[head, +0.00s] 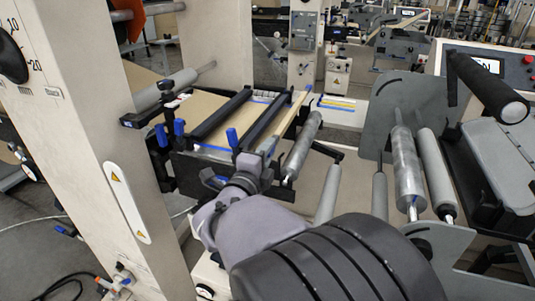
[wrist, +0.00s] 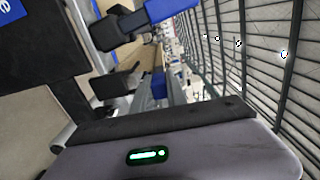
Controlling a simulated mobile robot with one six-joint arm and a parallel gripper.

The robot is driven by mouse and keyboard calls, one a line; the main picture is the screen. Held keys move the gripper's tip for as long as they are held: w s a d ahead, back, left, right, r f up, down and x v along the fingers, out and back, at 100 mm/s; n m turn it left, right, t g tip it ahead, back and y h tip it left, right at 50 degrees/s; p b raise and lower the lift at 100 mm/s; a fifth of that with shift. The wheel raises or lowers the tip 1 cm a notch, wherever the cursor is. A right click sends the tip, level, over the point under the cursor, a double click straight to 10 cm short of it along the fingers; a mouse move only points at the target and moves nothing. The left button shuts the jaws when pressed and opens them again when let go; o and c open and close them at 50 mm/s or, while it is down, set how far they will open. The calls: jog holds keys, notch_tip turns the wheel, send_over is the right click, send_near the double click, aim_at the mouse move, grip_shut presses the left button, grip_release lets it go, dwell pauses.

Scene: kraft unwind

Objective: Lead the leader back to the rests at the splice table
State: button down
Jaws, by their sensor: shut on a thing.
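The splice table (head: 200,172) is left of centre in the head view, with brown kraft web on it and two dark bars across it. My gripper (head: 268,146) is at the table's right-hand side, beside the near end of the right dark bar. It is shut on the leader (head: 292,114), which shows as a narrow tan strip running away from the fingers along the table edge. In the wrist view my gripper (wrist: 158,90) shows beside dark and blue clamp parts; the held edge is hard to make out there. I cannot tell the rests apart from the table's other fittings.
A grey roller (head: 302,146) lies just right of the leader, and more rollers (head: 407,172) stand further right on a grey side plate. A cream machine post (head: 95,100) blocks the left.

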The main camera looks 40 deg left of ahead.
dwell(0.3)
jog(key=shift+f, duration=0.1)
jog(key=shift+f+b, duration=0.7)
jog(key=shift+b, duration=0.5)
jog(key=shift+f, duration=0.1)
jog(key=shift+f+b, duration=1.25)
jog(key=shift+f, duration=0.45)
jog(key=c, duration=1.3)
grip_release()
